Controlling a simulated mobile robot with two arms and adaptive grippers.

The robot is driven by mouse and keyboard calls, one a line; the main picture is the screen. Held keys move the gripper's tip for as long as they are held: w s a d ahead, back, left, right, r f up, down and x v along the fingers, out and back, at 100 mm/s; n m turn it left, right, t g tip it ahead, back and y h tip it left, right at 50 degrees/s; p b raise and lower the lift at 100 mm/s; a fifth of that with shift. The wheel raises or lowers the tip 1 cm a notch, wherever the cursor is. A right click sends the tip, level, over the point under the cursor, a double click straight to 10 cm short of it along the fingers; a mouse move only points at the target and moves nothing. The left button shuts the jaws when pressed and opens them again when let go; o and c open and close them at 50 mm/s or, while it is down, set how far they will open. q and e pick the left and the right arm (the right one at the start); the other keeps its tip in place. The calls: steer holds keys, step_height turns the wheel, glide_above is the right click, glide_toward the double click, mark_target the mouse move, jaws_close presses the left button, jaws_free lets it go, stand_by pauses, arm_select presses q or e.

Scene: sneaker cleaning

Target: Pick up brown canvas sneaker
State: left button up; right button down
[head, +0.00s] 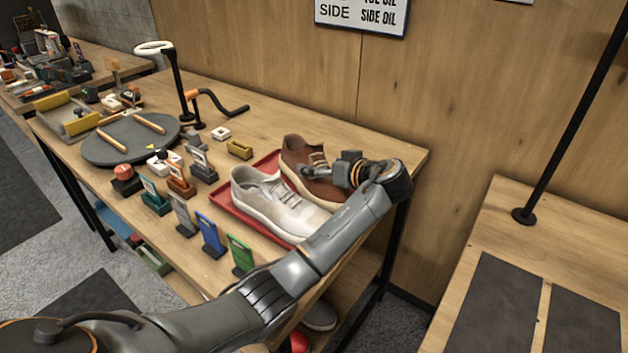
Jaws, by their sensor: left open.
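The brown canvas sneaker (297,155) sits on the red tray (238,211) at the right part of the wooden table, behind a white sneaker (277,203). My left arm reaches in from the bottom left across the table's front right. My left gripper (318,168) is open at the brown sneaker, with its fingers over the shoe's opening and upper. Whether the fingers touch the shoe cannot be told. The gripper and wrist hide the right part of the brown sneaker. My right gripper is not in view.
Several coloured stands, including a blue one (211,236) and a green one (241,255), line the table's front. A round grey turntable (131,139) and a black lamp post (181,90) stand left. A wooden wall closes the back. Another table (520,215) stands right, across a gap.

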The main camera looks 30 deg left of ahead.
arm_select(q)
steer(key=shift+d+r, duration=0.1)
steer(key=shift+c, duration=0.2)
steer(key=c, duration=1.8)
steer(key=shift+c, duration=0.4)
steer(key=shift+r, duration=0.2)
